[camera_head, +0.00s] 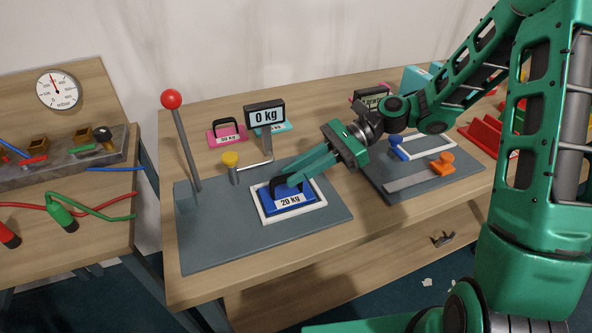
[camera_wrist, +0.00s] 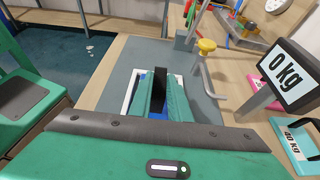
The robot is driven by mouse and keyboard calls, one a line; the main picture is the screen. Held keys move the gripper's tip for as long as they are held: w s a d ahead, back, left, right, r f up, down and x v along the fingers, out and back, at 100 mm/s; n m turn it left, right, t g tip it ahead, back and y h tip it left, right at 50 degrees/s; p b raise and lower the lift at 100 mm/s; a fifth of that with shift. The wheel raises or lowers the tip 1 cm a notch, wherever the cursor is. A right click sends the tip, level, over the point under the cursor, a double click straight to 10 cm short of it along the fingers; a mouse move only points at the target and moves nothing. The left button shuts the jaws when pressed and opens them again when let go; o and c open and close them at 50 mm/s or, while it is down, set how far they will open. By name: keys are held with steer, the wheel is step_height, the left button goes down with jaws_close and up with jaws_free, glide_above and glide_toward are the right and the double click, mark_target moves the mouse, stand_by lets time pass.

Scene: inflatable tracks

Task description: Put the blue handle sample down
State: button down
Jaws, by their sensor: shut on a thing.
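The blue handle sample (camera_head: 287,204) is a blue block with a black handle and a "20 kg" label. It is at the white-framed rectangle (camera_head: 262,217) on a grey plate; I cannot tell whether it rests there or hangs just above. My gripper (camera_head: 284,181) reaches in from the upper right and is shut on the black handle. In the wrist view my gripper (camera_wrist: 158,108) has the black handle (camera_wrist: 160,88) between its green fingers, which hide most of the blue block. The display (camera_head: 264,114) behind reads "0 kg".
A grey lever with a red knob (camera_head: 171,99) stands at the plate's left. A yellow knob (camera_head: 230,159) is behind the frame. A pink 30 kg sample (camera_head: 227,135) stands at the back. A second plate with blue and orange knobs (camera_head: 441,163) is to the right.

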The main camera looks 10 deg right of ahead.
steer(key=shift+f, duration=0.15)
steer(key=c, duration=1.6)
jaws_free()
steer(key=shift+c, duration=0.2)
steer(key=v, duration=1.2)
